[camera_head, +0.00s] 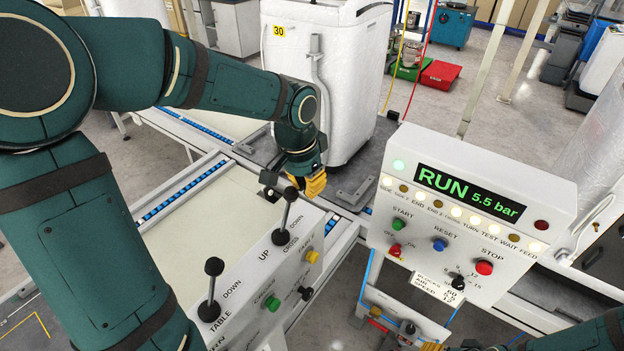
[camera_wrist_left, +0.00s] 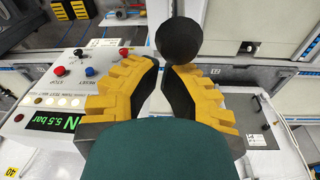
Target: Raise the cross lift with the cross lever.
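The cross lever (camera_head: 291,194) has a black ball knob on a thin stem and rises from the sloped panel near the CROSS label, between UP and DOWN. My left gripper (camera_head: 316,184) is just right of its knob, and I see no grip on it. In the left wrist view a black knob (camera_wrist_left: 180,42) shows just beyond the yellow fingertips (camera_wrist_left: 163,68), which nearly meet with nothing visible between them. I cannot clearly pick out the cross lift. My right gripper (camera_head: 431,346) shows only as a yellow sliver at the bottom edge.
The table lever (camera_head: 214,266) stands nearer on the same panel. A control box (camera_head: 470,205) to the right reads RUN 5.5 bar and has a red stop button (camera_head: 484,267). Conveyors with blue rollers (camera_head: 180,198) and a white machine housing (camera_head: 350,80) lie behind.

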